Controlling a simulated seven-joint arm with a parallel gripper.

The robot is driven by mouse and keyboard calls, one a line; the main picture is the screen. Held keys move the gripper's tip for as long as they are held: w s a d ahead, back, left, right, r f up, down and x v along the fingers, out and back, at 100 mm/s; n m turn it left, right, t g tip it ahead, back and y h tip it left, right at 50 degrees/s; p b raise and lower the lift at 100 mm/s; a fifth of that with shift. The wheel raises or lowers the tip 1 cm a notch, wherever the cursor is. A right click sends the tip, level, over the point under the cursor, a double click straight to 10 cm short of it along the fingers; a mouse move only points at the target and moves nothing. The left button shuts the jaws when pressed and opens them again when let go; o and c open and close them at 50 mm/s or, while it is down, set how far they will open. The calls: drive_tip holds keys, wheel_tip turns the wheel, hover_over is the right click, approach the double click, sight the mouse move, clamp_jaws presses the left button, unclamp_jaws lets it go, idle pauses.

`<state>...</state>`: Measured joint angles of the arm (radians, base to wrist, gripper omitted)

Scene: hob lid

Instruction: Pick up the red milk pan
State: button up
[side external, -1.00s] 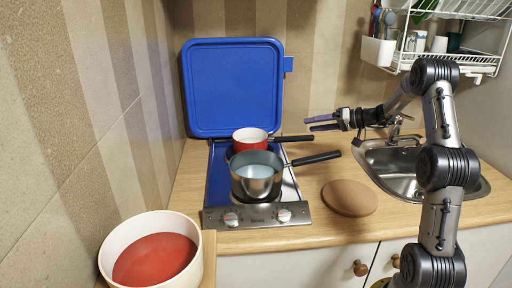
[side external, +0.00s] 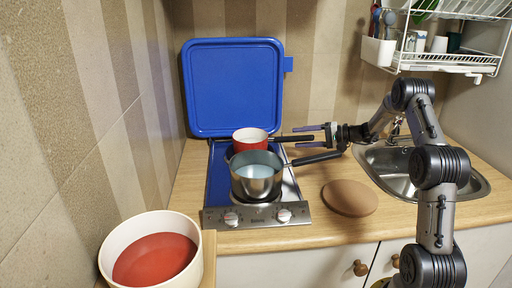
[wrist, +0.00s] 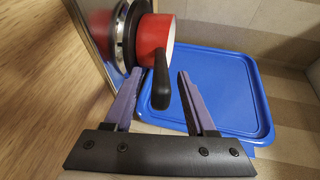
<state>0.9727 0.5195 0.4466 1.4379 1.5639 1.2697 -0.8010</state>
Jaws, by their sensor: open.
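The red milk pan (side external: 249,141) stands on the rear of the hob, cream inside, its black handle (side external: 291,138) pointing right. In the wrist view the red pan (wrist: 153,40) is at the upper middle, and its handle (wrist: 161,84) points toward me between my two fingers. My gripper (side external: 304,137) is open around the outer part of the handle, with one finger on each side. I cannot tell whether either finger touches it. The pan's lower front is hidden behind a steel pan.
The steel pan (side external: 257,184) with pale blue inside stands on the front of the hob, its black handle (side external: 316,158) just below my gripper. The blue hob lid (side external: 234,88) stands raised behind. A brown oval (side external: 350,198) lies on the worktop, before the sink (side external: 393,181).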

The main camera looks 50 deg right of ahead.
sight(292, 137)
drive_tip(key=shift+x, duration=1.85)
clamp_jaws()
drive_tip(key=shift+r, duration=0.15)
